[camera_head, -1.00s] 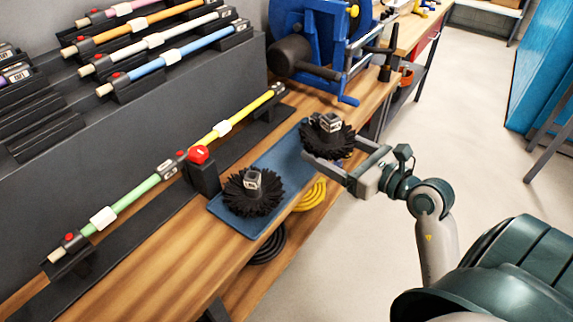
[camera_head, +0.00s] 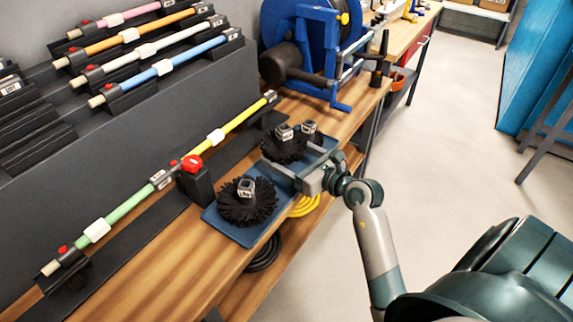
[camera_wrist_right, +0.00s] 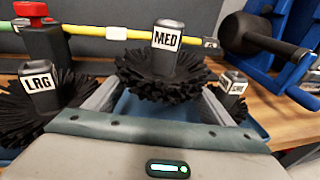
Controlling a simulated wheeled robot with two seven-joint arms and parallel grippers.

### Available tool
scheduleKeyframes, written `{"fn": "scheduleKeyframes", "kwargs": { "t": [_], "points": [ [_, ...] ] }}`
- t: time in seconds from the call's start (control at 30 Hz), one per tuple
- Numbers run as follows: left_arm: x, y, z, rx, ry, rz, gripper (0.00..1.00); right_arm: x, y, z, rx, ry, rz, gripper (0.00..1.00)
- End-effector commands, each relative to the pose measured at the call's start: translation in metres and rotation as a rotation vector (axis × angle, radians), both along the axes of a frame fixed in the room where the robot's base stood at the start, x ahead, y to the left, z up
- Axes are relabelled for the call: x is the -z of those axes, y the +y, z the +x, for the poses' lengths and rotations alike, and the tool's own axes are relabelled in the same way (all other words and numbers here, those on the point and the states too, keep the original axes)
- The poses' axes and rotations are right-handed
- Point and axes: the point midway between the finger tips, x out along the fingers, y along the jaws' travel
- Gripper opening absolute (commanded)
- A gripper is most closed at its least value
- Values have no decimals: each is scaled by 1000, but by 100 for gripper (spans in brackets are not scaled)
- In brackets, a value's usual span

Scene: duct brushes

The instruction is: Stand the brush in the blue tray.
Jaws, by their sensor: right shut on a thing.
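The blue tray (camera_head: 250,237) lies on the wooden bench. My right gripper (camera_head: 288,156) is shut on the black round brush marked MED (camera_head: 284,133), over the far half of the tray. In the right wrist view the MED brush (camera_wrist_right: 167,50) is upright between the fingers, its label facing the camera. I cannot tell whether its bristles touch the tray. The brush marked LRG (camera_head: 247,203) stands upright in the near half; it also shows in the right wrist view (camera_wrist_right: 40,90). A smaller brush (camera_head: 308,128) stands just behind and right of the held one. My left gripper is out of view.
A rack beside the tray holds a green and yellow pole (camera_head: 127,205) with a red-knobbed post (camera_head: 193,172). More coloured poles lie on the grey stand (camera_head: 150,130). A blue hose reel (camera_head: 300,40) stands beyond the tray. Open floor lies to the right.

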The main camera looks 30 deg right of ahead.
Motion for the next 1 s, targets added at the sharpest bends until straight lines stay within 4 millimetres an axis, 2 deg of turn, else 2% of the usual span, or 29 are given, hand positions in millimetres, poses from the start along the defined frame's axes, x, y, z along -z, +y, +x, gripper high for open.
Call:
{"fn": "scheduleKeyframes", "kwargs": {
  "t": [0.23,0.57,1.0],
  "points": [
    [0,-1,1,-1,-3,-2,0,4,0,0,0,1,0,51],
    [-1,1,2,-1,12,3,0,39,0,-1,0,1,1,51],
    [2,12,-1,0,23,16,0,43,0,-1,0,0,0,51]
  ]
}}
